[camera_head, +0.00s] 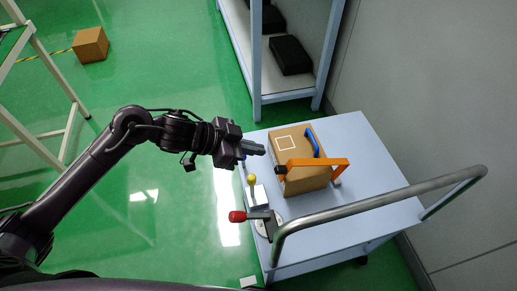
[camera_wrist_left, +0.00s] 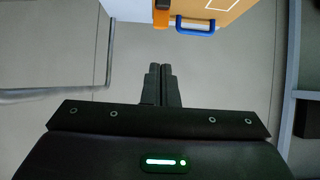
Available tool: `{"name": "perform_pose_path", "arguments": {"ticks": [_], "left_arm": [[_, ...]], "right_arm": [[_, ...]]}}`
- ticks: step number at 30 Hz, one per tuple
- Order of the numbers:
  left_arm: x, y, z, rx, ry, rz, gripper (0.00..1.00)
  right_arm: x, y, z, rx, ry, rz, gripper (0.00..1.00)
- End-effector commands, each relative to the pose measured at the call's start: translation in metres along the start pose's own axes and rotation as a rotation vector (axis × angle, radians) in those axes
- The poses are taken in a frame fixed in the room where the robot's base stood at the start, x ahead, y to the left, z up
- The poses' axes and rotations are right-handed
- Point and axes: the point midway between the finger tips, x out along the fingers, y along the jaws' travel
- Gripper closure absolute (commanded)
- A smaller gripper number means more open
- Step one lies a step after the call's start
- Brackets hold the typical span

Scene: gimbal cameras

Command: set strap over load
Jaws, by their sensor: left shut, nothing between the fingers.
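The load is a brown cardboard box (camera_head: 302,181) on a pale blue cart (camera_head: 365,150); it also shows at the top edge of the left wrist view (camera_wrist_left: 232,12). An orange strap (camera_head: 318,162) with a black end crosses above the box's near part and bends down at the right. Part of the strap shows in the left wrist view (camera_wrist_left: 162,22). My left gripper (camera_head: 262,149) is shut and empty, just left of the box. My right gripper is out of view.
The cart's metal push rail (camera_head: 380,205) curves across its near side. A red-knobbed lever (camera_head: 238,216) and a yellow-knobbed lever (camera_head: 252,181) stand at the cart's left edge. A shelf rack (camera_head: 256,60) stands behind, a wall at right.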

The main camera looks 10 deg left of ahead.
Motion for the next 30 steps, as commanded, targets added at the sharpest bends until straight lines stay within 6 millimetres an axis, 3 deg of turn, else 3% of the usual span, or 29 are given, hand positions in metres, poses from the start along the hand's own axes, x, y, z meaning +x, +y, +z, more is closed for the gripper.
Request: {"name": "perform_pose_path", "arguments": {"ticks": [4,12,15,19,30], "left_arm": [[0.031,0.001,-0.002,-0.002,0.005,0.003,1.0],[0.087,0.0,-0.002,-0.001,0.003,0.0,1.0],[0.088,0.0,0.019,-0.003,-0.002,-0.001,1.0],[0.092,-0.001,0.032,-0.002,0.0,-0.001,1.0],[0.093,-0.001,0.038,0.002,0.002,-0.001,1.0]], "right_arm": [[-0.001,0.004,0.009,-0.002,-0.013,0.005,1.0],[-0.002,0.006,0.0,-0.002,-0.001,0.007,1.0],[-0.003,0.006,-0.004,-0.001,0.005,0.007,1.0],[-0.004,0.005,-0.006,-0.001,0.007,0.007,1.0],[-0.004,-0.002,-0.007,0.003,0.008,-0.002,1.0]]}}
